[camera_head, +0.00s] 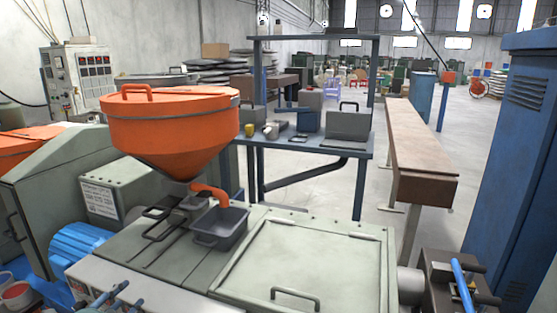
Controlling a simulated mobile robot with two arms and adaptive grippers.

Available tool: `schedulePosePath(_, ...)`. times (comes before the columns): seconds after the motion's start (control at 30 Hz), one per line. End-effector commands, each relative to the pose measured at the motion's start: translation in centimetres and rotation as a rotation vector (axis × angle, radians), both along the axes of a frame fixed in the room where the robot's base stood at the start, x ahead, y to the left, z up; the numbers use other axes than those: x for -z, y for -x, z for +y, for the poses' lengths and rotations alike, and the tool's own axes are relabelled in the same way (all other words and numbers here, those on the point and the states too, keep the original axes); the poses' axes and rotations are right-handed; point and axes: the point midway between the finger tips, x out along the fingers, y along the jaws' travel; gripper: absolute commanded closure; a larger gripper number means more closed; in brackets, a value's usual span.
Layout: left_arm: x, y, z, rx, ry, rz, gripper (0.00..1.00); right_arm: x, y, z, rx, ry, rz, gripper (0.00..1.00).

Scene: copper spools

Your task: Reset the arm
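No object is named by the task. My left gripper (118,296) seems to be the blue and dark parts at the bottom left edge of the head view, in front of the grey-green machine. Most of it is cut off by the frame, and whether its fingers are apart is unclear. I see nothing held in it.
The grey-green machine (310,260) fills the front, with an orange hopper (170,125) and a grey bin (219,226) on it. A blue cabinet (515,150) stands right. A blue workbench (300,148) and a long brown bench (412,150) stand behind. Floor shows between the brown bench and cabinet.

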Motion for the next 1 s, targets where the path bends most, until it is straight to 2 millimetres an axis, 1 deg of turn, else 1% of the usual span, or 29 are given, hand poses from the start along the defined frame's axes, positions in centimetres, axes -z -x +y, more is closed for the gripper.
schedulePosePath(0.03,1.3,0.9,-0.9,-0.01,0.041,0.034,0.61,0.0,-0.2,0.0,0.0,0.001,-0.002,0.86)
schedulePosePath(0.17,4.6,3.2,-2.8,-0.054,0.155,0.123,0.61,0.0,-0.3,0.0,0.0,0.0,-0.003,0.86)
schedulePosePath(0.2,5.8,4.2,-3.5,-0.075,0.195,0.156,0.61,0.0,-0.2,0.0,0.0,0.001,-0.001,0.86)
schedulePosePath(0.27,7.5,5.8,-4.7,-0.11,0.263,0.211,0.61,0.0,0.1,0.0,0.0,0.0,0.002,0.86)
schedulePosePath(0.37,10.9,9.6,-7.0,-0.199,0.398,0.323,0.61,0.0,0.7,-0.1,0.0,0.001,0.011,0.86)
schedulePosePath(0.4,12.2,11.4,-8.0,-0.246,0.458,0.371,0.61,0.1,0.9,-0.1,0.0,0.002,0.014,0.86)
schedulePosePath(0.47,13.9,14.1,-9.4,-0.323,0.542,0.44,0.61,0.1,1.0,-0.1,0.0,0.002,0.016,0.86)
schedulePosePath(0.5,14.7,15.8,-10.2,-0.373,0.591,0.48,0.61,0.1,1.0,-0.1,0.0,0.002,0.016,0.86)
schedulePosePath(0.57,15.8,18.1,-11.2,-0.447,0.654,0.531,0.61,0.1,1.0,-0.1,0.0,0.002,0.016,0.86)
schedulePosePath(0.6,16.4,19.5,-11.9,-0.494,0.692,0.563,0.61,0.1,1.0,-0.1,0.0,0.002,0.016,0.86)
schedulePosePath(0.8,18.1,25.9,-14.4,-0.719,0.842,0.682,0.61,0.1,1.0,-0.1,0.0,0.002,0.015,0.86)
schedulePosePath(0.97,18.6,30.5,-16.0,-0.9,0.933,0.75,0.61,0.1,0.9,-0.1,0.0,0.002,0.013,0.86)
schedulePosePath(1.0,19.2,30.8,-16.1,-0.926,0.941,0.757,0.61,0.1,0.8,-0.1,0.0,0.002,0.013,0.86)
